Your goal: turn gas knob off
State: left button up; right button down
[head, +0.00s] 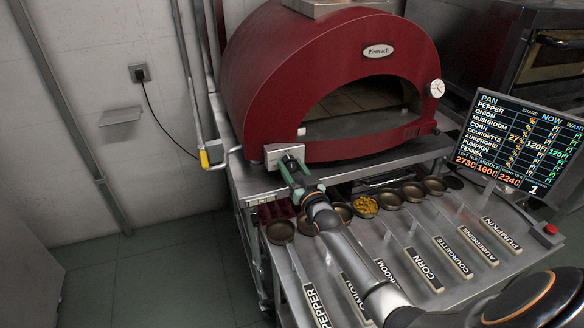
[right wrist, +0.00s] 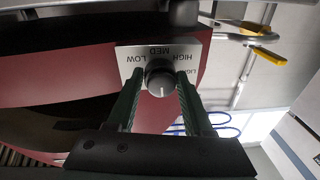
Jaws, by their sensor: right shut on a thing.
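The gas knob (right wrist: 160,78) is a dark round dial on a pale plate (right wrist: 190,50) marked LOW, MED and HIGH, upside down in the right wrist view. The knob's light pointer line is toward the bottom of that view, away from MED. My right gripper (right wrist: 159,88) has a green finger on each side of the knob and is shut on it. In the head view my right gripper (head: 291,165) is at the plate (head: 284,151) on the oven's lower left front, hiding the knob. My left gripper is not in view.
The red domed oven (head: 300,75) stands on a metal stand. Below it is a counter with several bowls (head: 366,206) and labelled strips (head: 424,270). A screen (head: 525,140) is at the right. A yellow-handled pipe valve (head: 204,158) is left of the plate. Floor at the left is clear.

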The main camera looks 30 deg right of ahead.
jog(key=shift+m, duration=0.5)
jog(key=shift+c, duration=1.4)
grip_release()
jog(key=s+a, duration=0.2)
jog(key=s, duration=1)
jog(key=shift+s+a+f, duration=0.15)
jog(key=shift+f, duration=0.25)
